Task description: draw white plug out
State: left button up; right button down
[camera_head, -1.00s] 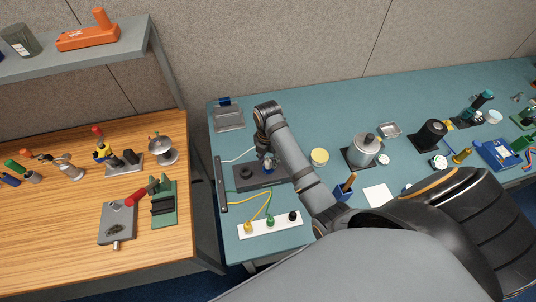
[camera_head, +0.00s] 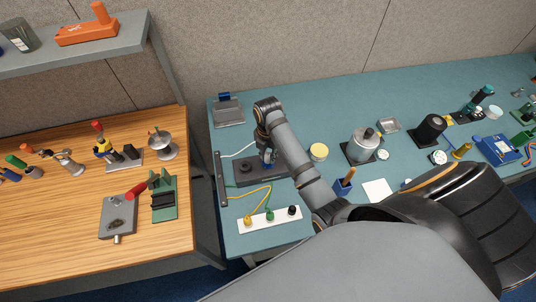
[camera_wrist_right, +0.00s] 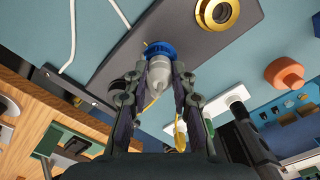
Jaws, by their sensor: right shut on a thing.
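My right gripper (camera_head: 267,152) is over the dark plate (camera_head: 245,181) on the teal bench. In the right wrist view the gripper (camera_wrist_right: 160,92) is shut on the white plug (camera_wrist_right: 161,72), a pale tapered body between its two fingers. A blue ring (camera_wrist_right: 159,49) is at the plug's far end, against the dark plate (camera_wrist_right: 200,45) in the picture. I cannot tell whether the plug still sits inside the ring. In the head view the plug is mostly hidden by the gripper. My left gripper is not in view.
A brass-ringed socket (camera_wrist_right: 217,12) is on the plate beside the plug. A white cable (camera_wrist_right: 72,40) runs nearby. A white strip (camera_head: 270,219) with yellow and green leads lies in front.

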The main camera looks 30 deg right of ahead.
jog(key=shift+r+p, duration=0.5)
jog(key=shift+r, duration=1.2)
jog(key=shift+r, duration=1.5)
